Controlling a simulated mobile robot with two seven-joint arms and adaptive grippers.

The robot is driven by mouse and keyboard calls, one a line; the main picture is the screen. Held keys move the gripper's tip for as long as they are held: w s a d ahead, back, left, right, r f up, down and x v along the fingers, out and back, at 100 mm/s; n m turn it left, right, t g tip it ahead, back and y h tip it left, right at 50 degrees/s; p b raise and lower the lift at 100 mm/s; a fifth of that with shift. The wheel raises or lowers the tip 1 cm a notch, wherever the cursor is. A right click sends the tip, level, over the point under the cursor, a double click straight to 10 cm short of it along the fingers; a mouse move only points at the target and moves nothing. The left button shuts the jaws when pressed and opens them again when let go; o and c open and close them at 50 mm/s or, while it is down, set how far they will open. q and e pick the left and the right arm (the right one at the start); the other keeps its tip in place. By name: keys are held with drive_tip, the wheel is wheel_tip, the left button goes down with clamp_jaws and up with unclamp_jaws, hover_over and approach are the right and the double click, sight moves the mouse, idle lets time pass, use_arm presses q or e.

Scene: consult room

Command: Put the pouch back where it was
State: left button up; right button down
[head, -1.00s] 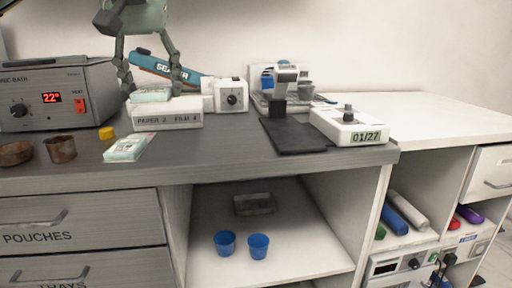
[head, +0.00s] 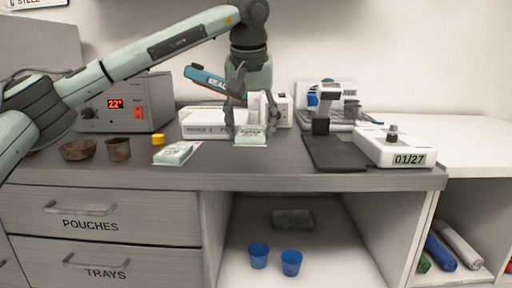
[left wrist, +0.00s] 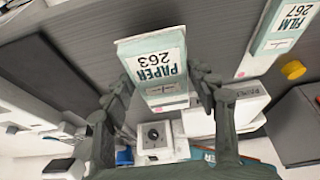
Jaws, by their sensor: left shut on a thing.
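My left gripper (head: 250,122) is shut on a pale green and white pouch (head: 250,138), in front of the right end of a white box (head: 205,130). In the left wrist view the pouch (left wrist: 155,68) reads PAPER 263 and sits between the fingers (left wrist: 160,86). I cannot tell whether it touches the counter. Another pouch (head: 176,153) lies on the counter to the left; in the left wrist view it reads FILM 267 (left wrist: 285,28). The drawer (head: 90,215) labelled POUCHES is closed. My right gripper is not in view.
Blue cups (head: 291,263) stand on the shelf below.

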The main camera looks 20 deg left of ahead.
sight(255, 160)
use_arm(q)
drive_tip(key=shift+w+d+f, duration=0.3)
drive_tip(key=shift+d+f, duration=0.1)
drive_tip(key=shift+d, duration=0.05)
wheel_tip(255, 160, down, 3)
drive_tip(key=shift+f, duration=0.7)
drive_tip(key=o, duration=1.1)
drive_tip(key=shift+c, duration=0.2)
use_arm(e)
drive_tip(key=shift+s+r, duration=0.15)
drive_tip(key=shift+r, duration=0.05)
